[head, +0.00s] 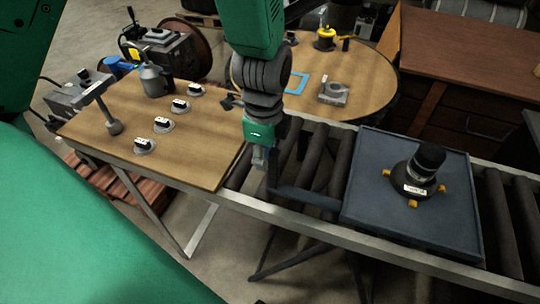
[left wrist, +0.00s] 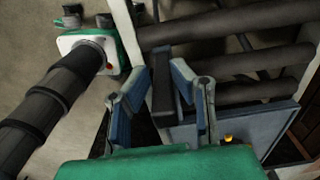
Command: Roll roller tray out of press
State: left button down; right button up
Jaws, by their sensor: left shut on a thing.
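The roller tray (head: 365,185) is a flat dark blue-grey tray with a low rim, lying on the roller track. A bar runs from its left side to an upright handle post, which shows between my fingers in the left wrist view (left wrist: 163,98). My left gripper (head: 265,165) is shut on this handle; its blue finger pads (left wrist: 165,85) sit on either side of the post. A black cylindrical part (head: 425,168) with yellow fittings stands upright on the tray. My right gripper (left wrist: 80,18) seems to show at the wrist view's top left, its fingers unclear. No press can be made out.
The roller track (head: 318,150) has bare rollers between the tray and a wooden table (head: 205,130) with several small fittings. More rollers show right of the tray. A round table (head: 375,85) and a brown cabinet (head: 470,60) stand behind. Floor lies open in front.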

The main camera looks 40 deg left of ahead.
pick_arm(q)
jog(key=shift+a+r, duration=0.1)
jog(key=shift+a, duration=0.3)
jog(key=shift+w, duration=0.2)
dwell(0.6)
jog(key=c, duration=1.4)
grip_release()
notch_tip(320, 180, up, 12)
